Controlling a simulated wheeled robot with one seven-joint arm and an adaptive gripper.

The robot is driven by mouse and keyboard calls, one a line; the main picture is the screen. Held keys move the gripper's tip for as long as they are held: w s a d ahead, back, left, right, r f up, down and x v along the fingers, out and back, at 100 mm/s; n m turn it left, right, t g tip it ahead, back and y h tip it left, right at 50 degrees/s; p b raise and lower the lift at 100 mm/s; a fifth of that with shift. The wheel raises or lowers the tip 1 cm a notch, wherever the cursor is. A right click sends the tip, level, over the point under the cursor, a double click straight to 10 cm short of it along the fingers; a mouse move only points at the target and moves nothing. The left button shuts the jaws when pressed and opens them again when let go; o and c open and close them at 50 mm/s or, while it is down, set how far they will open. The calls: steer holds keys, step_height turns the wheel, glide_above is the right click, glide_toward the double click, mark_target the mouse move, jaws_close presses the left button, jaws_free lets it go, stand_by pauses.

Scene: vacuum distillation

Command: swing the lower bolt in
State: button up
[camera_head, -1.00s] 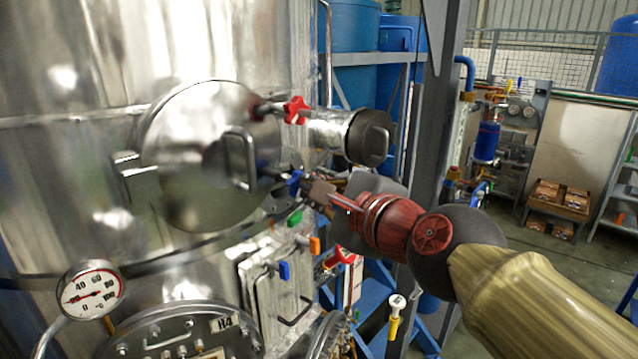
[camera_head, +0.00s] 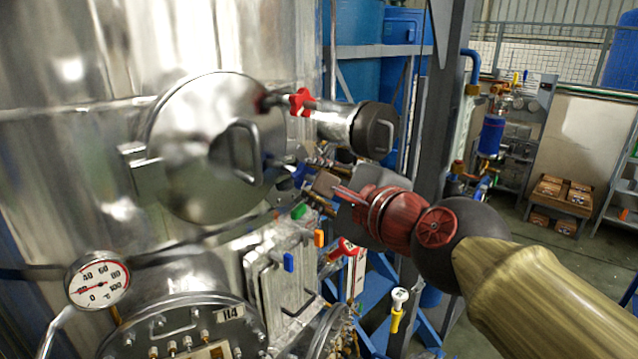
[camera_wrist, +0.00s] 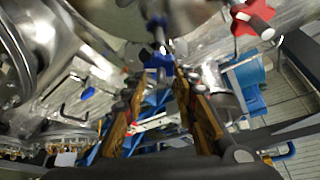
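The round steel hatch door (camera_head: 205,180) with a bar handle (camera_head: 240,150) lies against the vessel. The lower bolt has a blue star knob (camera_head: 297,177) at the door's lower right edge. In the wrist view the blue knob (camera_wrist: 157,60) is just beyond and between the fingertips. My gripper (camera_head: 321,184) is open at the right of the knob, its fingers spread above and below it. In the wrist view, my gripper (camera_wrist: 160,80) shows two apart brown fingers with nothing clearly held. Whether a finger touches the knob cannot be told.
The upper bolt with a red star knob (camera_head: 300,102) is above. A steel cylinder with a dark cap (camera_head: 373,131) juts out just above my gripper. Below are green, orange and blue valve handles (camera_head: 289,262) and a gauge (camera_head: 98,281). A grey post (camera_head: 436,100) stands behind my arm.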

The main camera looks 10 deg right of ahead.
steer(key=shift+s, duration=0.1)
steer(key=v, duration=1.2)
